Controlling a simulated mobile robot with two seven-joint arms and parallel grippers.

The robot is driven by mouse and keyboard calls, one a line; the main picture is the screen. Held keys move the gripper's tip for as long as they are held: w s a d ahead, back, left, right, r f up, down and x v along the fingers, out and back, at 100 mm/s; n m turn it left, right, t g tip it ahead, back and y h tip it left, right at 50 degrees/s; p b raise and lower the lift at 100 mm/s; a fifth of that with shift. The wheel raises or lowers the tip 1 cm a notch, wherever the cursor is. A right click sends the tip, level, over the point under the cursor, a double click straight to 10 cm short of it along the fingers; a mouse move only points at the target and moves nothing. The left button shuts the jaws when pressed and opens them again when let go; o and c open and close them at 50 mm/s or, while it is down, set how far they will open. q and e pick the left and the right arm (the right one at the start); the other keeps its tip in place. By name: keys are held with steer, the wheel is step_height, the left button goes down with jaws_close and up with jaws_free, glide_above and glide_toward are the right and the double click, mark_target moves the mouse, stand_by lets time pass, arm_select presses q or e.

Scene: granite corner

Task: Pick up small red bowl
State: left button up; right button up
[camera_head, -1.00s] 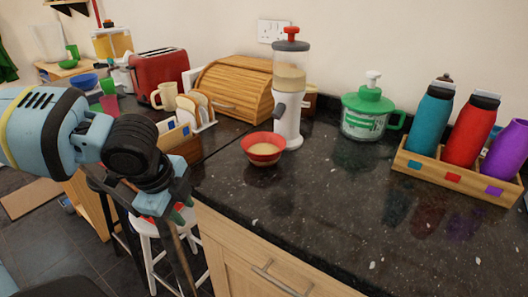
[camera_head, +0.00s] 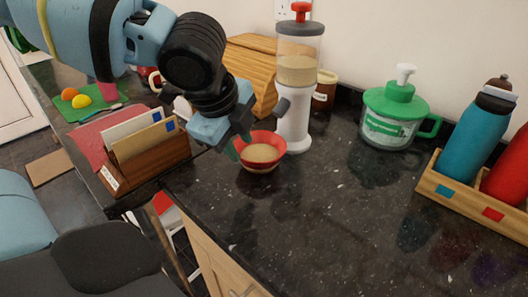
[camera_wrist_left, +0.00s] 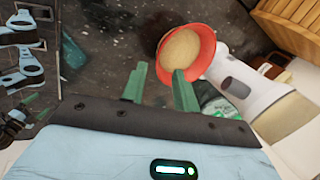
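The small red bowl (camera_head: 262,163) stands upright on the dark granite worktop, just in front of the white dispenser; something tan fills its inside. My left gripper (camera_head: 232,148) is at the bowl's left side, close to its rim. In the left wrist view the two green fingers of my left gripper (camera_wrist_left: 159,88) are apart with nothing between them. The red bowl (camera_wrist_left: 209,52) lies beyond the fingertips, and the right finger overlaps its rim in the picture. I cannot tell whether they touch.
The dispenser (camera_head: 293,125) stands right behind the bowl. A green-lidded jar (camera_head: 391,128) and a wooden bottle rack (camera_head: 466,202) are to the right. A wooden letter holder (camera_head: 150,165) is left of the gripper. The worktop in front of the bowl is clear.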

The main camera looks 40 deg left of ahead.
mark_target(247, 160)
arm_select(q)
steer(key=shift+x, duration=0.9)
steer(key=shift+w+f+b, duration=0.1)
steer(key=shift+f+b, duration=0.25)
steer(key=shift+f, duration=0.05)
steer(key=shift+b+x, duration=0.7)
steer(key=shift+x, duration=1.9)
steer(key=shift+d, duration=0.2)
jaws_close()
